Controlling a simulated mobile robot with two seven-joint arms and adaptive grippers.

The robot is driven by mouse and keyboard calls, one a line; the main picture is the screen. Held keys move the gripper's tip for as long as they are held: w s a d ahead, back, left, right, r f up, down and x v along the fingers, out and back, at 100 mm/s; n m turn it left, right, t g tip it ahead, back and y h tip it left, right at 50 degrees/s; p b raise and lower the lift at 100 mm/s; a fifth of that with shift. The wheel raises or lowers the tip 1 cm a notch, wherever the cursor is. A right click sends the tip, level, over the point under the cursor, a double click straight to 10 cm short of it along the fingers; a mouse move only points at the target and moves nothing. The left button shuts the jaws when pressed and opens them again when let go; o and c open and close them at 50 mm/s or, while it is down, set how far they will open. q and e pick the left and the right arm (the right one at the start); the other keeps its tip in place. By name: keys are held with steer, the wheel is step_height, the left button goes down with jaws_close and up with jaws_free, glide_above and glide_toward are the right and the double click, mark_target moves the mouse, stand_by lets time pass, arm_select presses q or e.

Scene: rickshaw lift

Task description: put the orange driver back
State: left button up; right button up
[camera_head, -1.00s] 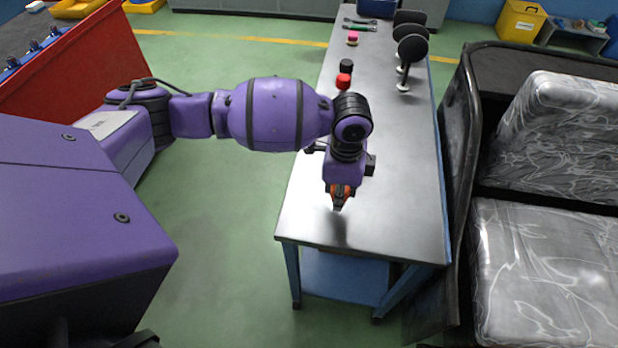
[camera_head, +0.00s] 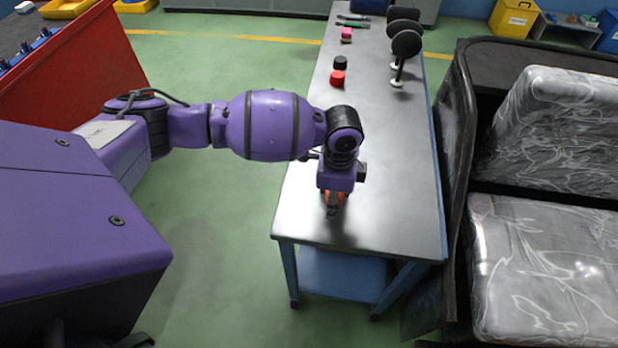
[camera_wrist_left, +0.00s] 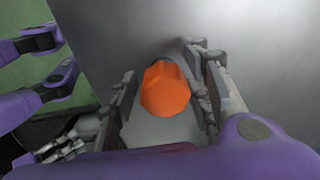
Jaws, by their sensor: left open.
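The orange driver (camera_wrist_left: 165,88) shows in the left wrist view as a thick orange handle, its end toward the camera. It is between the fingers of my left gripper (camera_wrist_left: 163,98), with a gap to the left finger; the right finger is very close, and I cannot tell whether it touches. The shaft is hidden. In the head view my left gripper (camera_head: 332,210) points down at the near end of the grey metal table (camera_head: 390,215). A bit of orange shows at its fingers there. My right gripper is not in view.
Farther along the table are a red cap-like piece (camera_head: 338,78), a black one (camera_head: 340,62), a pink block (camera_head: 346,35) and green-handled tools (camera_head: 353,21). Black discs on white stands (camera_head: 405,45) line the right side. Wrapped seats (camera_head: 545,270) stand right of the table.

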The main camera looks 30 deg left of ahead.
arm_select(q)
steer(key=shift+w+r, duration=0.1)
steer(key=shift+r, duration=0.05)
step_height(320, 180, up, 11)
steer(key=shift+r+p, duration=0.1)
steer(key=shift+p, duration=0.4)
steer(key=shift+r, duration=0.55)
steer(key=shift+f, duration=0.1)
